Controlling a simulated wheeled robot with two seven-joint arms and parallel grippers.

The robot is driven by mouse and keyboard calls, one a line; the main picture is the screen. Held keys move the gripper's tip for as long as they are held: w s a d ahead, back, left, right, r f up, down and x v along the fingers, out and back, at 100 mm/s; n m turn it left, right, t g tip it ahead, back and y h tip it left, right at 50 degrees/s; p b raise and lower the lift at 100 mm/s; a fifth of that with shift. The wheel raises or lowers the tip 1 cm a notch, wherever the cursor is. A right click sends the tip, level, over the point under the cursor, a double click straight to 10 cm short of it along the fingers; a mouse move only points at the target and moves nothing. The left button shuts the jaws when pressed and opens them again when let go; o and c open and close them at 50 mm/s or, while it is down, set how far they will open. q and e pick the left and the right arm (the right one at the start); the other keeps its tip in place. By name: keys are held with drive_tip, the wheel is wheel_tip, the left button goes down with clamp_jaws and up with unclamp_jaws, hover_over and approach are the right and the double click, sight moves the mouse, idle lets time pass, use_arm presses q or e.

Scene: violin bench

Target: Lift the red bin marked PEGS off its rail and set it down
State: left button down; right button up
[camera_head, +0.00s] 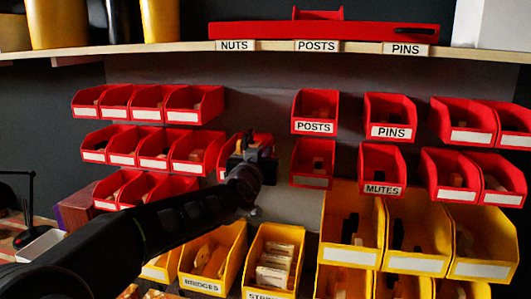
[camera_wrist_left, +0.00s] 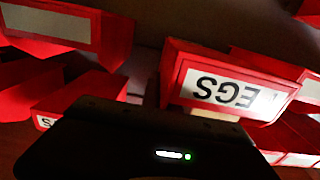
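The red bin marked PEGS (camera_wrist_left: 270,78) shows in the wrist view with its white label upside down; only "EGS" can be read. In the head view a red bin (camera_head: 225,158) sits behind my left gripper (camera_head: 250,143), in the middle row of the wall rack. The gripper and wrist cover most of its front, so its label is hidden there. My left gripper is right at this bin; I cannot tell whether it touches. The fingers do not show clearly enough to tell open from shut. My right gripper is in neither view.
Red bins crowd both sides, including POSTS (camera_head: 315,112), PINS (camera_head: 390,117) and MUTES (camera_head: 381,170). Yellow bins (camera_head: 212,262) hang below. A wooden shelf (camera_head: 270,46) with a long red tray (camera_head: 270,30) runs above. Bare grey panel (camera_head: 258,105) shows above the gripper.

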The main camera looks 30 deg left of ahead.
use_arm(q)
drive_tip(key=p+v, duration=0.1)
drive_tip(key=v, duration=1.4)
drive_tip(key=shift+s, duration=0.25)
idle(0.8)
drive_tip(key=shift+d+r, duration=0.1)
drive_tip(key=shift+d, duration=0.05)
